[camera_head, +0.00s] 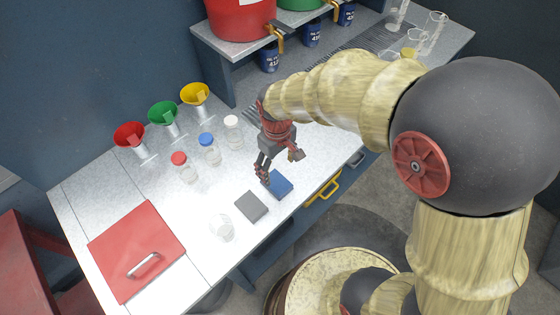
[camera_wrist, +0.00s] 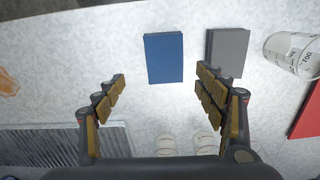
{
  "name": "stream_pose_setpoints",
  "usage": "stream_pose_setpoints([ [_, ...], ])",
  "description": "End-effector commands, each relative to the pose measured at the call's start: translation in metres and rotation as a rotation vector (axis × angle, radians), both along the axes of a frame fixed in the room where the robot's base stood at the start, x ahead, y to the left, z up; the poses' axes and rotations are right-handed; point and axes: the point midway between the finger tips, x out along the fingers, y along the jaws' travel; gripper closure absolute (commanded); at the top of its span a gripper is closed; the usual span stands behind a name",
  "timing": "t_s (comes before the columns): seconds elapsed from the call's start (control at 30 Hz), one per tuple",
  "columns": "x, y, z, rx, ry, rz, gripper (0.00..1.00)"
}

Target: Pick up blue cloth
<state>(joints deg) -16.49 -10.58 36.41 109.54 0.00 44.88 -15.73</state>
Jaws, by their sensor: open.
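The blue cloth (camera_head: 279,185) is a small folded rectangle lying flat on the pale worktop, close to its front edge. In the wrist view the blue cloth (camera_wrist: 164,57) lies ahead of the fingertips, between their lines and a little left of the right finger. My gripper (camera_head: 281,168) is open and empty above the worktop, just behind the cloth in the head view. The fingers appear apart from the cloth.
A grey cloth (camera_head: 251,207) lies beside the blue one, with a clear beaker (camera_head: 222,228) beyond it. A red lid (camera_head: 136,250) with a handle is at the left. Bottles with red (camera_head: 180,158), blue (camera_head: 206,139) and white (camera_head: 231,120) caps stand behind. Funnels (camera_head: 163,115) line the wall.

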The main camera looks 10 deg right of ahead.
Motion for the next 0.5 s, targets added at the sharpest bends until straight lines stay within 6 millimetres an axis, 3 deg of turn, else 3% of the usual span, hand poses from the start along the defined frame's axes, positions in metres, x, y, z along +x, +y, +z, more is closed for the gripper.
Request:
stream_pose_setpoints([
  [0.5, -0.002, 0.002, -0.041, 0.001, -0.003, 0.033, 0.29],
])
